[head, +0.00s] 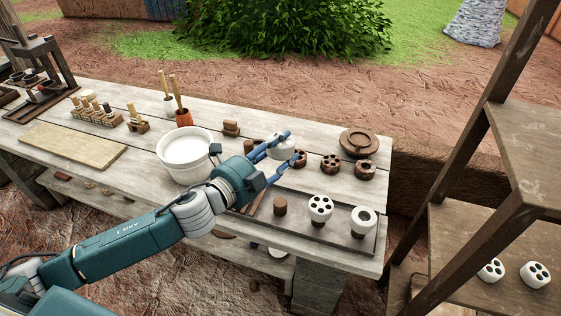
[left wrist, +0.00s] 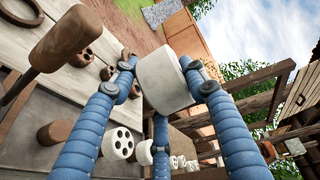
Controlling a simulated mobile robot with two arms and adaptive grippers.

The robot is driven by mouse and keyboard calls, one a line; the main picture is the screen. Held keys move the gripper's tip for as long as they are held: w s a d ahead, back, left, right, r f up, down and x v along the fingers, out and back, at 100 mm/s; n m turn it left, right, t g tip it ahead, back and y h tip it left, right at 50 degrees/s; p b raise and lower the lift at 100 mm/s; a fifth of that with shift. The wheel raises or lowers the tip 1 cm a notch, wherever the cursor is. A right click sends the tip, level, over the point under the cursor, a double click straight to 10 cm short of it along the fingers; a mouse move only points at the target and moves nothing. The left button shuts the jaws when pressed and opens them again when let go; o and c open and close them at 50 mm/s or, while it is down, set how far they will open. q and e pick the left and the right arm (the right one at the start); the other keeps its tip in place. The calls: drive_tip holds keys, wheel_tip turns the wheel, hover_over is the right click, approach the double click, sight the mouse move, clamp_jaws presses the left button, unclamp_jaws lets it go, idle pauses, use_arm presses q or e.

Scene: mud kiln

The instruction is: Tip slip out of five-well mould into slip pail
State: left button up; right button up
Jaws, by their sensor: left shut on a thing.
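My left gripper (head: 284,152) is shut on a white round mould (head: 281,147), held above the table to the right of the pail. In the left wrist view the held mould (left wrist: 163,80) sits between the blue fingers (left wrist: 160,85); its plain side shows, and its wells and any slip inside cannot be made out. The white slip pail (head: 186,158) stands upright on the table left of the gripper, with pale content in it. Another white mould with several holes (head: 320,207) stands on the tray. My right gripper is not in view.
The dark tray (head: 335,236) also holds a single-holed white piece (head: 362,219) and a brown plug (head: 280,206). Brown holed pieces (head: 330,163) and a wooden disc (head: 359,142) stand behind. A wooden shelf (head: 480,225) rises right.

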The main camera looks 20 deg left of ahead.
use_arm(q)
drive_tip(key=shift+r+p, duration=0.4)
drive_tip(key=shift+r, duration=0.45)
drive_tip(key=shift+r+p, duration=2.05)
